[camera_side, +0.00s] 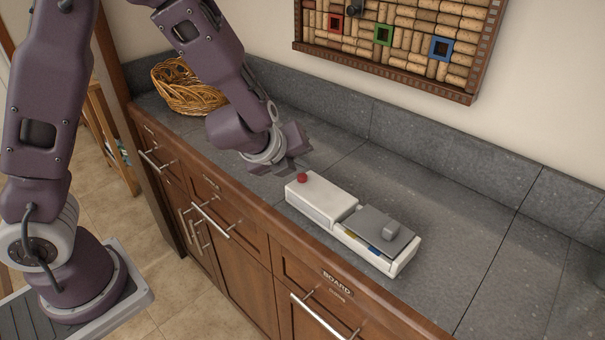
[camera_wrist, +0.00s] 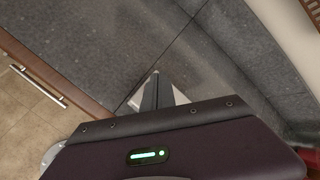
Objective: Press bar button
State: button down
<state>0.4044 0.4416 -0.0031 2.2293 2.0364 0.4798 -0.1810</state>
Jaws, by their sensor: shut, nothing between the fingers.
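A long white box (camera_side: 325,202) lies on the grey counter, with a small red button (camera_side: 302,178) on top of its left end. A grey lid or slider with a knob (camera_side: 390,231) covers much of its right part, and blue and yellow bits show beneath its edge. My gripper (camera_side: 291,167) is just left of and above the red button, apart from it as far as I can tell.
A wicker basket (camera_side: 188,87) stands at the back left of the counter. A cork board (camera_side: 395,35) with red, green and blue squares hangs on the wall. Wooden drawers with metal handles (camera_side: 210,219) run below the front edge. The counter right of the box is clear.

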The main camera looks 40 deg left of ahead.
aim_at(300, 178)
jog(key=s+a+r+n+y, duration=0.1)
jog(key=s+a+r+n, duration=0.25)
jog(key=r, duration=0.25)
jog(key=s+a+r+n+y, duration=0.1)
jog(key=s+a+r+n, duration=0.15)
jog(key=r+n, duration=0.25)
jog(key=s+d+r+n+g+h, duration=0.1)
jog(key=s+d+n+h, duration=0.1)
jog(key=s+n, duration=0.6)
jog(key=s+d+r+n+g+h, duration=0.1)
jog(key=s+d+n+g+h, duration=0.1)
jog(key=s+n, duration=0.6)
jog(key=s+d, duration=0.1)
jog(key=s, duration=0.4)
jog(key=shift+s+d+r, duration=0.15)
jog(key=shift+d+r, duration=0.05)
jog(key=shift+d, duration=0.05)
